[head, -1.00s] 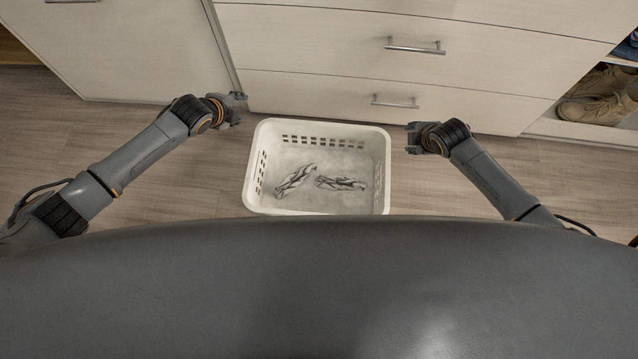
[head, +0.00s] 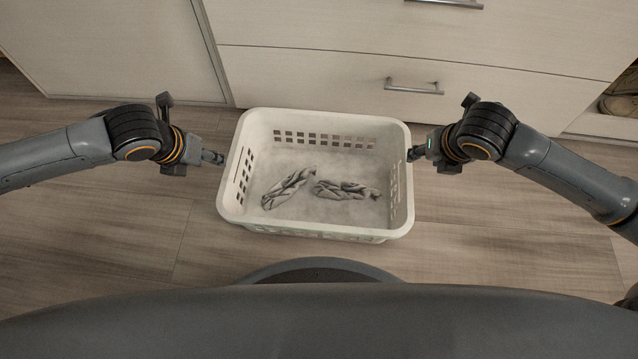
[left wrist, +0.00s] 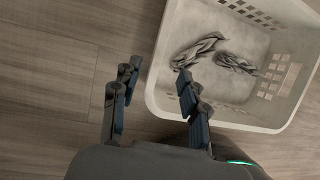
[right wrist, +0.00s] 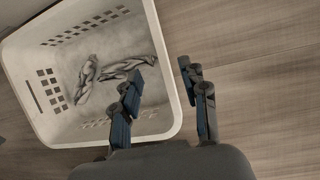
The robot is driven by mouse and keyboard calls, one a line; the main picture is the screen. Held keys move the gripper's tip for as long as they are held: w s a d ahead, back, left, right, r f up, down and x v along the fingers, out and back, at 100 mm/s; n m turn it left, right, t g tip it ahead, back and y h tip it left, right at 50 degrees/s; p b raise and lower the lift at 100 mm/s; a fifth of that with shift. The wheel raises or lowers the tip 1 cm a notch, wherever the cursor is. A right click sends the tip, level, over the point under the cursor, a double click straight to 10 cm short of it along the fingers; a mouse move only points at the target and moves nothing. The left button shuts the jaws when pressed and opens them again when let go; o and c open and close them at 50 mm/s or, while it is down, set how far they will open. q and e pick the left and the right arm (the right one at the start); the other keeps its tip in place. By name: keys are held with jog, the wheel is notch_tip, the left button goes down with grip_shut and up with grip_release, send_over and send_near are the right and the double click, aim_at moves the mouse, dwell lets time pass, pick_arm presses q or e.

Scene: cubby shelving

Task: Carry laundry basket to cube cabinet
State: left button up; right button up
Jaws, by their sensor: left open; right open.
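A white laundry basket (head: 320,231) with slotted walls stands upright on the floor, with two grey-and-white cloths (head: 290,188) lying inside. My left gripper (head: 218,157) is at its left rim. In the left wrist view the left gripper (left wrist: 158,78) is open, one finger over the basket (left wrist: 158,88) and the other outside it. My right gripper (head: 413,155) is at the right rim. In the right wrist view the right gripper (right wrist: 160,75) is open, its fingers on either side of the wall of the basket (right wrist: 168,62). I cannot tell whether the fingers touch the rim.
A pale drawer cabinet (head: 300,70) with metal handles (head: 414,87) stands just behind the basket. A pale panel (head: 120,50) is at the left. An open cubby with shoes (head: 618,104) is at the far right. Wood floor (head: 110,225) is clear on both sides.

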aim_at(228, 167)
pick_arm(q)
jog(key=x, duration=1.4)
jog(key=shift+d+r, duration=0.1)
pick_arm(e)
jog(key=x, duration=1.3)
jog(key=shift+w+f, duration=0.15)
jog(key=shift+f, duration=0.2)
pick_arm(q)
grip_shut()
pick_arm(e)
grip_shut()
pick_arm(q)
jog(key=shift+r, duration=0.1)
pick_arm(e)
jog(key=shift+r, duration=0.1)
